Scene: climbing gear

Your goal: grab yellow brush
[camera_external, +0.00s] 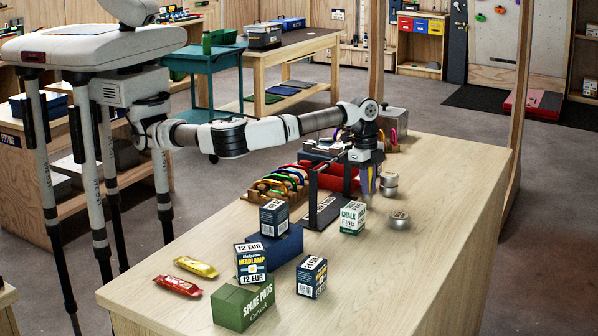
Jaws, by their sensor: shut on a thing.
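My gripper (369,170) points down over the wooden table, behind the black display stand (318,184). It is shut on a thin yellow item, which looks like the yellow brush (373,183). A purple-blue strip shows right beside the yellow one. The brush is small here and partly hidden by the gripper, so its bristles and whether it touches the table cannot be told.
Silver tins (389,186) and (399,220) stand right of the gripper. A white chalk box (352,217) is in front. The table's right side (450,200) is clear.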

